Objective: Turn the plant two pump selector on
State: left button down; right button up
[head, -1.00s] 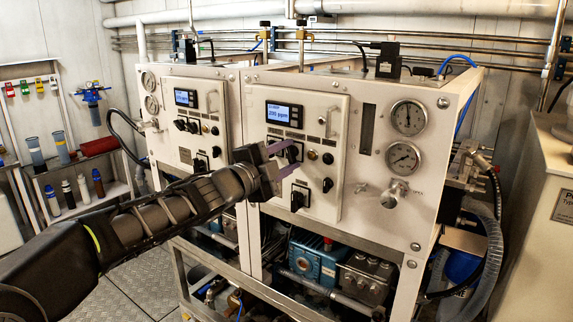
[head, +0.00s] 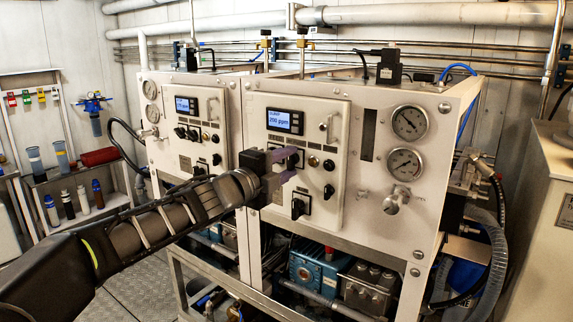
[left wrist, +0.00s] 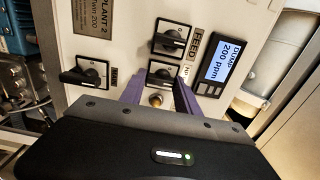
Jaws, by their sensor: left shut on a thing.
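The plant two panel is on the right-hand unit (head: 338,200) in the head view. In the left wrist view it appears turned on its side, with a "PLANT 2" label (left wrist: 92,25). My left gripper (head: 294,165) reaches the panel below the display. Its purple fingers (left wrist: 160,90) are shut on the black selector (left wrist: 164,72) beside the feed selector (left wrist: 172,40). I take the gripped one as the pump selector; its small label is hard to read. The fingers partly hide its handle in the head view, and its exact angle is unclear. My right gripper is not in view.
Another black selector (head: 299,205) sits lower on the panel. The display (head: 284,120) reads 200 ppm, with "DUMP" above it in the wrist view. A handle (head: 327,127), buttons and two gauges (head: 409,122) are to the right. A similar unit (head: 165,108) stands left.

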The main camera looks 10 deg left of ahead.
pick_arm(q)
jog(key=c, duration=1.2)
grip_release()
jog(key=shift+o, duration=0.2)
jog(key=v, duration=0.7)
jog(key=shift+s, duration=0.4)
